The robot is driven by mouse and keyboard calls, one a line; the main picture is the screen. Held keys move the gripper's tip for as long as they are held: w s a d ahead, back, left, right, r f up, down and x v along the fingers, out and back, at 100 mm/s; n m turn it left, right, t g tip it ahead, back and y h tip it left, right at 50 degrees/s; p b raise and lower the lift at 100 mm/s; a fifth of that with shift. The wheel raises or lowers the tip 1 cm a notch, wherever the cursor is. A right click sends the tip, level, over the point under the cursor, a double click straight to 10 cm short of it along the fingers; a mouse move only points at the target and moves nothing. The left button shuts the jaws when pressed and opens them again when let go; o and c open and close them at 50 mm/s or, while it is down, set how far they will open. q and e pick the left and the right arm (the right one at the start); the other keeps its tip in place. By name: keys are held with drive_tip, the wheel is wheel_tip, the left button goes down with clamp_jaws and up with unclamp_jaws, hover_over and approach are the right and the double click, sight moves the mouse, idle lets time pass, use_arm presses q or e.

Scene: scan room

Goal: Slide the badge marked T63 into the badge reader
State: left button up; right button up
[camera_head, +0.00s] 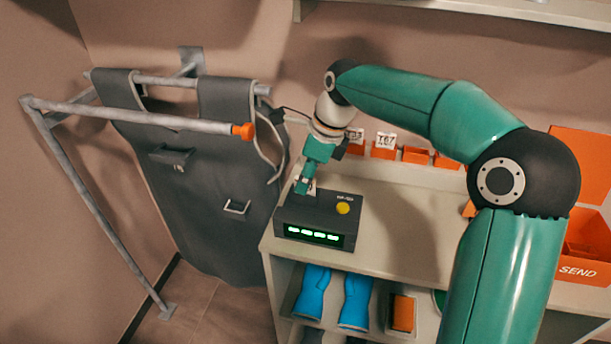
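The badge reader (318,217) is a dark box with a row of green lights on its front and a yellow round button on top. It stands at the left end of the pale counter. My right gripper (303,188) points down at the top of the reader, close to it. A small pale sliver shows at its fingertips; I cannot tell if it is a badge or whether the fingers are shut. White badges stand in orange holders behind: one reads T67 (386,141). Another (355,135) is partly hidden by my wrist, its marking not fully legible. My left gripper is out of view.
Orange holders (416,155) line the back of the counter. An orange SEND tray (578,268) is at the right. The mid-counter is bare.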

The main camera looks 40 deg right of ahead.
drive_tip(key=v, duration=0.7)
drive_tip(key=shift+r, duration=0.15)
